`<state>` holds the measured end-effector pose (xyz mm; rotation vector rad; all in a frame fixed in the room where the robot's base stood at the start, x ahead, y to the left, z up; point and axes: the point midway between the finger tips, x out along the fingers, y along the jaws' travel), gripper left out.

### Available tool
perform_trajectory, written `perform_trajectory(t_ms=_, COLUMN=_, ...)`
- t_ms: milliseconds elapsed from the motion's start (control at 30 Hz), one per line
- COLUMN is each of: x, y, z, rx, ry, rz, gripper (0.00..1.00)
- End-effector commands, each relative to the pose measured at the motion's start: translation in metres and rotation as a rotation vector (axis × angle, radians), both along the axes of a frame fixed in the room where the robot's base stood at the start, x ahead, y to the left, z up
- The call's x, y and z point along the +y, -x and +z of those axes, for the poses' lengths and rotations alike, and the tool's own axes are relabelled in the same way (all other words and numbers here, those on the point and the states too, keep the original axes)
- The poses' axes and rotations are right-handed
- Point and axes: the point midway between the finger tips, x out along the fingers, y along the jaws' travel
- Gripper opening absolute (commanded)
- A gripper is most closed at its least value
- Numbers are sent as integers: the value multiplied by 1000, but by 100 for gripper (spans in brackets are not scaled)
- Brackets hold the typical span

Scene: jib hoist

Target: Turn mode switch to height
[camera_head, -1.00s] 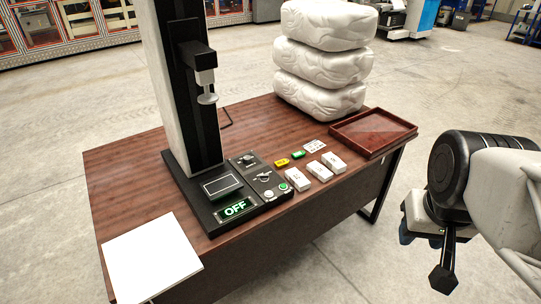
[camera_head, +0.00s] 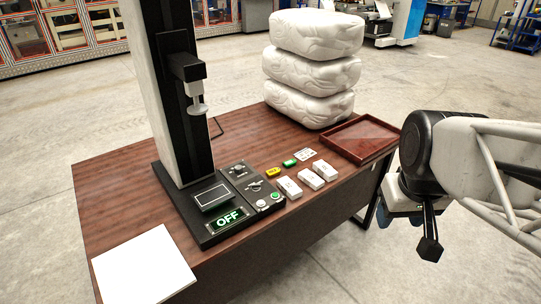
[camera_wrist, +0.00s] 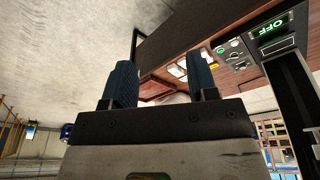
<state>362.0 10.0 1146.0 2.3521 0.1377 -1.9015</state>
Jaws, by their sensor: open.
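The hoist's control panel (camera_head: 262,190) lies flat on the wooden table. It carries a dark rotary knob (camera_head: 238,168) at the back, a lever-like switch (camera_head: 256,185) in the middle, and a white and a green button (camera_head: 276,196) in front. I cannot read the labels, so I cannot tell which is the mode switch. The panel also shows in the wrist view (camera_wrist: 236,56). A display beside it reads OFF (camera_head: 228,218). My gripper (camera_wrist: 162,78) is open and empty, its two blue fingers apart. It is off the table's right side, away from the panel.
The black hoist column (camera_head: 180,100) with its arm stands behind the display. White blocks (camera_head: 311,178), yellow and green tags and a red tray (camera_head: 360,138) lie right of the panel. Stacked white sacks (camera_head: 312,70) stand behind. A white sheet (camera_head: 144,266) lies front left.

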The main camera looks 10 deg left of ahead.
Motion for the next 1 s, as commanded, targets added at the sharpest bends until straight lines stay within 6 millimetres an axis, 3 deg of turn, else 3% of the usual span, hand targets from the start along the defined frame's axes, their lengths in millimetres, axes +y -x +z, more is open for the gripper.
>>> perform_trajectory(t_ms=533, x=47, y=-111, z=-5, rx=47, ry=55, rz=374, gripper=53)
perform_trajectory(t_ms=1000, x=103, y=-201, z=-32, rx=82, ry=95, rz=696, gripper=53)
